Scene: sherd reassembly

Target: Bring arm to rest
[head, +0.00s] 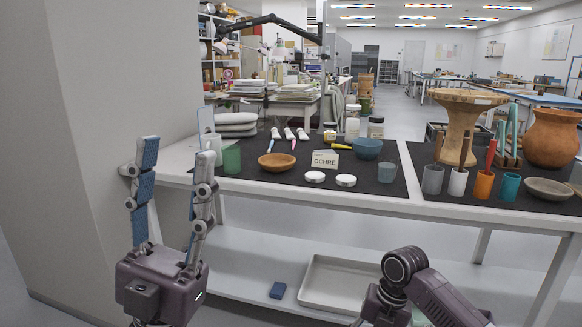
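My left gripper (177,160) stands upright at the lower left, in front of the left end of the white table (172,176). Its two long fingers, with blue pads, point up and are spread wide apart, with nothing held between them. Part of my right arm shows at the bottom right, low in front of the table; its gripper is not in the picture.
On the table's dark mats are an orange-brown bowl (277,162), an OCHRE card (325,159), a blue bowl (367,149), several cups and a terracotta pot (551,140). A grey tray (338,283) and a blue block (278,290) lie on the lower shelf. A wall stands left.

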